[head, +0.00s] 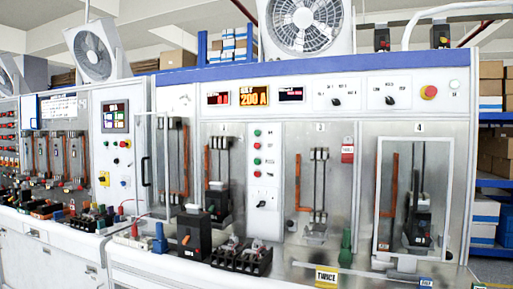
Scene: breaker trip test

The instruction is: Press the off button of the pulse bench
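The pulse bench (375,110) is a long white and grey cabinet with a blue top band, filling the middle and right of the head view. Its upper panel has red and orange displays, one reading 200 A (253,98). A narrow white control strip (263,200) between the bays carries a column of small green and red buttons (257,153) and a rotary switch (263,194). Their labels are too small to read, so I cannot tell which is the off button. A red mushroom button (429,92) sits at the upper right. Neither gripper is in view.
Numbered bays hold breakers and orange bars; bay 4 has a white-framed door (378,200). A black breaker (194,234), a black terminal block (241,258) and a yellow tag (326,277) are on the front ledge. Another panel (115,140) stands left; shelves (490,190) stand right.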

